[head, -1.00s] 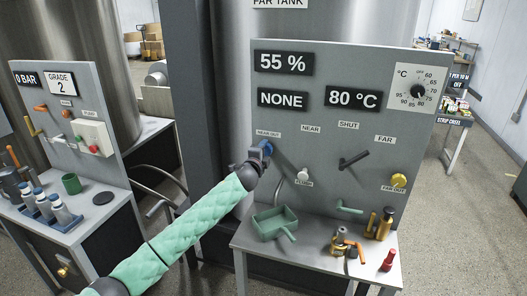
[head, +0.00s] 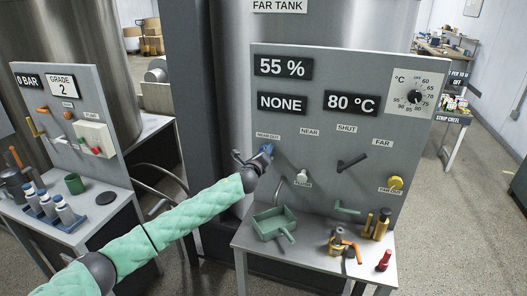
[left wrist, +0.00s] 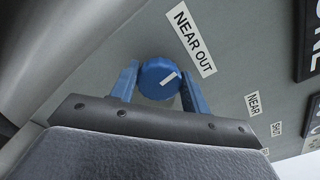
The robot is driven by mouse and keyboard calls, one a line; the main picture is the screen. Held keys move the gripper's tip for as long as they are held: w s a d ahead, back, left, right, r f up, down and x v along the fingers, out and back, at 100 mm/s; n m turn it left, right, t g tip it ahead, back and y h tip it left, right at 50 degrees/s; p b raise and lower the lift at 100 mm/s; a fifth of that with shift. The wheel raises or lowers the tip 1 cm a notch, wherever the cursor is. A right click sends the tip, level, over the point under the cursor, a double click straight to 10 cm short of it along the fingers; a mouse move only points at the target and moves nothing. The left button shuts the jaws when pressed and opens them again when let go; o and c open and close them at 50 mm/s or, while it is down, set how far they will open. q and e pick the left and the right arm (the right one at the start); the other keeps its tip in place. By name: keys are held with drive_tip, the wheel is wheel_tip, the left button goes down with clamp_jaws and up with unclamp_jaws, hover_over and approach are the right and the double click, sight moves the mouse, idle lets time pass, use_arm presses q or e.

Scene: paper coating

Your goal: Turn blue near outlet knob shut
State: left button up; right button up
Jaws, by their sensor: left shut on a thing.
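The blue near outlet knob (left wrist: 157,76) is on the grey panel beside the "NEAR OUT" label (left wrist: 192,38). Its white mark slants up to the right in the left wrist view. My left gripper (left wrist: 163,84) has its two blue fingers on either side of the knob and is shut on it. In the head view, my left gripper (head: 266,152) is at the panel's left edge, just under the label, and hides most of the knob. My right gripper is in no view.
A white knob (head: 302,177), a dark lever (head: 352,162) and a yellow knob (head: 396,183) sit farther right on the panel (head: 330,135). A green tray (head: 275,223) and several tools lie on the ledge below. Another panel stands at left.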

use_arm(q)
drive_tip(key=shift+d+f+m+p, duration=0.15)
drive_tip(key=shift+m+p, duration=0.15)
drive_tip(key=shift+m, duration=0.5)
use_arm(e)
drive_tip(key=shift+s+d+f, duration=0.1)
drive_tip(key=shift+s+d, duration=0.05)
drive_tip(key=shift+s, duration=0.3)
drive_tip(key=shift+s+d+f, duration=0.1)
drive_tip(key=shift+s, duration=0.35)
use_arm(q)
drive_tip(key=o, duration=1)
drive_tip(key=shift+b+v, duration=1.5)
drive_tip(key=shift+v, duration=2.45)
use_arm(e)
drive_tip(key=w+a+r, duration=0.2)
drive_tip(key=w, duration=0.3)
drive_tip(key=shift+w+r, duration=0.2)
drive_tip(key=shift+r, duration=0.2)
